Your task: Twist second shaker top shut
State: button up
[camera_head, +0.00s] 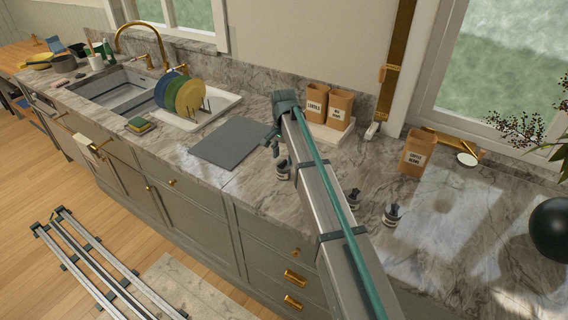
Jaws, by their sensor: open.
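Three small dark shakers with pale labels stand on the marble counter. The left shaker (283,172) is just below my gripper (272,148), partly beside my arm. The middle shaker (354,198) stands right of my arm, and the right shaker (392,215) is farther right. My gripper is small and dark here, open, with its fingers above and slightly left of the left shaker. I see nothing held in it. The shaker tops are too small to tell whether they are shut.
A grey mat (232,142) lies left of my gripper. A dish rack with plates (189,96) and a sink are farther left. A black round vase (552,229) stands far right.

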jog(key=shift+r+p, duration=1.45)
jog(key=shift+r, duration=1.55)
